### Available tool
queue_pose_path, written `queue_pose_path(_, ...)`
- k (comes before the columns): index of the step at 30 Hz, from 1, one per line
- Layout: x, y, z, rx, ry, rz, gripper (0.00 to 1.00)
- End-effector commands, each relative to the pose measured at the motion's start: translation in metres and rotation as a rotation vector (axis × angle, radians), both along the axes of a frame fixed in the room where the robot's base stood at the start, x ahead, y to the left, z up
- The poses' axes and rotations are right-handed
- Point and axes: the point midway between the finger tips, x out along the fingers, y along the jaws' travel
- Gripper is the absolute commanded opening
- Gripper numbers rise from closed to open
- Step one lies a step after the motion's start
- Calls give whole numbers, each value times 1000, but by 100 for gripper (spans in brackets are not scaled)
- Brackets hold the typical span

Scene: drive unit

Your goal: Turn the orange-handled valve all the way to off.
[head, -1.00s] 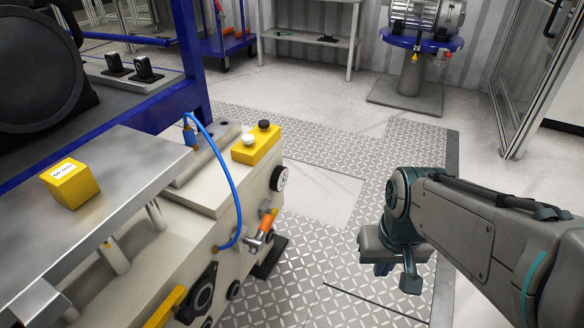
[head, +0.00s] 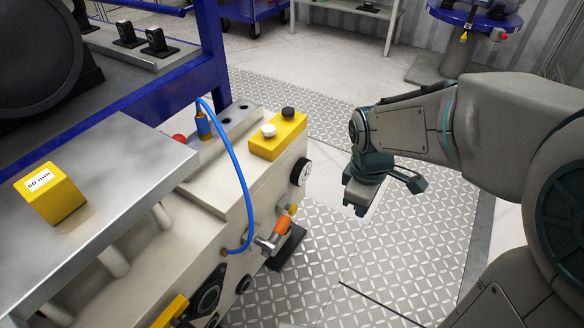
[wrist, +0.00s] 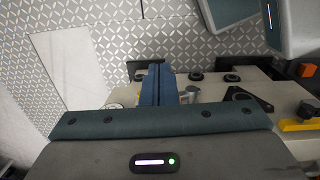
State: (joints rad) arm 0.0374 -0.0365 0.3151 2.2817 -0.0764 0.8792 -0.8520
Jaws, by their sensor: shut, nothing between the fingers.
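The orange-handled valve (head: 283,225) sits on the side of the cream machine block, with a metal body and a yellow tip near the handle. A blue hose runs to its fitting. My gripper (head: 362,208) is shut and empty, in the air to the right of the valve and apart from it. In the wrist view my closed fingers (wrist: 158,84) stand in front of the block's side. A metal part of the valve (wrist: 190,91) shows just right of them; the orange handle is not seen there and seems hidden by the fingers.
A round black-and-white dial (head: 301,172) and a yellow button box (head: 278,136) are close above the valve. The patterned floor plate (head: 400,240) on the right is clear.

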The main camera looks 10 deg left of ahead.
Motion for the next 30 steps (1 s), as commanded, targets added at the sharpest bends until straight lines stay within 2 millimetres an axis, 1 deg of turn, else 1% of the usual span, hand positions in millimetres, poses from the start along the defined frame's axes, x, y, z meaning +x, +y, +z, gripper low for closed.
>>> queue_pose_path(1, 10, 15, -8, 2, 23, 150, 0)
queue_pose_path(3, 20, 36, -16, 10, 46, 370, 0)
queue_pose_path(5, 28, 56, -23, 25, 62, 555, 0)
queue_pose_path(6, 32, 69, -28, 37, 71, 680, 0)
queue_pose_path(8, 38, 88, -34, 59, 79, 856, 0)
queue_pose_path(9, 41, 101, -38, 76, 80, 967, 0)
queue_pose_path(12, 46, 129, -46, 116, 74, 1210, 0)
queue_pose_path(15, 49, 151, -50, 150, 61, 1387, 0)
queue_pose_path(19, 51, 166, -53, 177, 44, 1523, 0)
queue_pose_path(23, 50, 172, -59, 185, 38, 1570, 0)
queue_pose_path(26, 49, 174, -72, 185, 39, 1573, 0)
queue_pose_path(30, 46, 177, -101, 186, 41, 1572, 0)
